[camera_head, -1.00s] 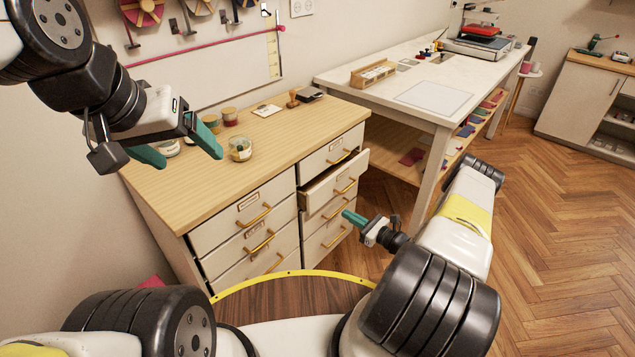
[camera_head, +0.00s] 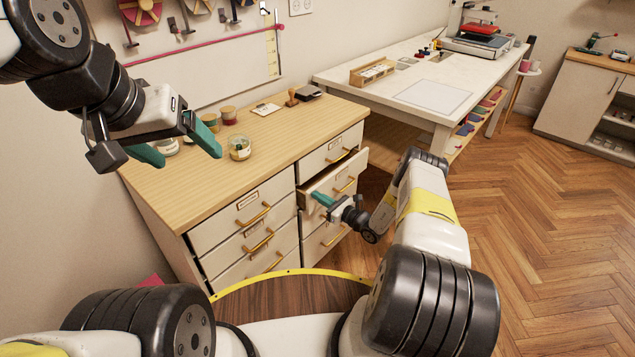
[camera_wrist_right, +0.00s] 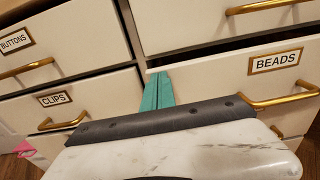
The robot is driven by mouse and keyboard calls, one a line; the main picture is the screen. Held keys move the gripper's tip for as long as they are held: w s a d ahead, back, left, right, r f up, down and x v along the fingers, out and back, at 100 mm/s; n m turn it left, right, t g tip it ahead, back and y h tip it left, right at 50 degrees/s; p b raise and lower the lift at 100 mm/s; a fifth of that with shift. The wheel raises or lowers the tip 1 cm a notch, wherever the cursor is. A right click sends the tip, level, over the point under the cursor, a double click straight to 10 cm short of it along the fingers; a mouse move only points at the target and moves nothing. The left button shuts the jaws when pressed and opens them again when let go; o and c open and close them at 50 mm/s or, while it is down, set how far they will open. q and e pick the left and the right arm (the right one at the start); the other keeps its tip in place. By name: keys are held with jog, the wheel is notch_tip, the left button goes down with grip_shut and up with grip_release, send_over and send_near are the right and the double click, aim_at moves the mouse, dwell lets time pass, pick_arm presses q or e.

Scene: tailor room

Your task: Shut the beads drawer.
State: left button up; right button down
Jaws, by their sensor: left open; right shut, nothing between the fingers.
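The beads drawer (camera_head: 349,176) is the second one down in the right column of the cabinet and stands partly open. Its front, with the BEADS label (camera_wrist_right: 275,63) and a brass handle (camera_wrist_right: 285,97), shows in the right wrist view. My right gripper (camera_head: 318,195) is shut and empty, its teal fingertips (camera_wrist_right: 158,78) at the left part of that drawer's front, left of the label. I cannot tell whether they touch it. My left gripper (camera_head: 184,152) is open and empty above the left part of the cabinet top.
The wooden cabinet top (camera_head: 240,160) carries a glass jar (camera_head: 240,148) and small containers. The BUTTONS (camera_wrist_right: 14,41) and CLIPS (camera_wrist_right: 56,99) drawers are in the left column. A white worktable (camera_head: 405,70) stands at the back right. The floor at right is clear.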

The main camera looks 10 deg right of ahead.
aim_at(310, 191)
jog(key=x, duration=0.4)
jog(key=shift+w+a, duration=0.15)
jog(key=shift+w, duration=0.05)
jog(key=shift+w+a+r, duration=0.1)
jog(key=shift+w+a, duration=0.05)
jog(key=shift+w, duration=0.05)
